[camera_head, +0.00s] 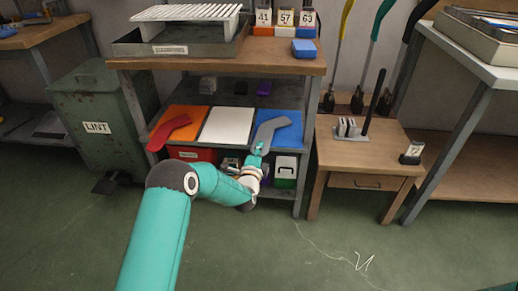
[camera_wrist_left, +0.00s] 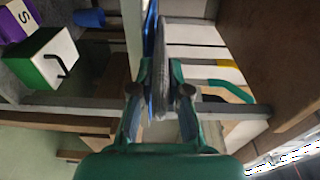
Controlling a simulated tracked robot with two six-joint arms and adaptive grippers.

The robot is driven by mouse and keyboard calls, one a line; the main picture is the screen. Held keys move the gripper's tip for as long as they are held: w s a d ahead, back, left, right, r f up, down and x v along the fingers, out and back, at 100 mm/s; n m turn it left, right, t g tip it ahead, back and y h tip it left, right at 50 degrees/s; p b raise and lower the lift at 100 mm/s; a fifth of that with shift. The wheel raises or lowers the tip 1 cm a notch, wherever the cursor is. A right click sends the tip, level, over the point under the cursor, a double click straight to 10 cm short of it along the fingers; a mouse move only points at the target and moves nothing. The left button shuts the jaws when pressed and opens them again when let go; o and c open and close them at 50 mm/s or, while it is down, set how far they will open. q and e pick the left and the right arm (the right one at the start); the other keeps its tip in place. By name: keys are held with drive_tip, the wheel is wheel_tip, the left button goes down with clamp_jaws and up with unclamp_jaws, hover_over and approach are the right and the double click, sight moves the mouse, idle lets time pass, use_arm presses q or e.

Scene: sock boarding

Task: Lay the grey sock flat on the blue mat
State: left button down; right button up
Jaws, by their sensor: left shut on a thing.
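The grey sock (camera_head: 270,130) shows in the head view over the blue mat (camera_head: 292,119), on the right of the shelf's middle level. My left gripper (camera_head: 260,149) is at the sock's near end, at the mat's front edge, and is shut on the sock. In the left wrist view the sock (camera_wrist_left: 162,65) runs away edge-on from between the fingers of my left gripper (camera_wrist_left: 161,92). A thin blue strip of the mat (camera_wrist_left: 150,35) lies close along its left side. I cannot tell whether the sock's whole length touches the mat. My right gripper is out of view.
A white mat (camera_head: 227,126) and an orange mat (camera_head: 186,120) with a red sock (camera_head: 168,132) lie to the left. Boxes, including a green and white one (camera_head: 286,170), stand on the level below. A wooden side table (camera_head: 365,152) stands at the right.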

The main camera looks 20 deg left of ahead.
use_arm(q)
drive_tip(key=c, duration=0.7)
unclamp_jaws()
drive_tip(key=shift+f, duration=0.25)
drive_tip(key=shift+f+b, duration=0.35)
drive_tip(key=shift+b, duration=0.3)
drive_tip(key=shift+s, duration=0.15)
drive_tip(key=shift+s+d+p, duration=0.25)
drive_tip(key=shift+s+p, duration=0.1)
drive_tip(key=shift+s, duration=0.85)
drive_tip(key=shift+s+d+r, duration=0.1)
drive_tip(key=shift+s+d, duration=0.05)
drive_tip(key=shift+s, duration=0.75)
drive_tip(key=shift+s+d+f, duration=0.1)
drive_tip(key=shift+s+d, duration=0.1)
drive_tip(key=shift+s, duration=0.65)
drive_tip(key=shift+s+d+r, duration=0.1)
drive_tip(key=shift+s+d, duration=0.05)
drive_tip(key=shift+s, duration=0.75)
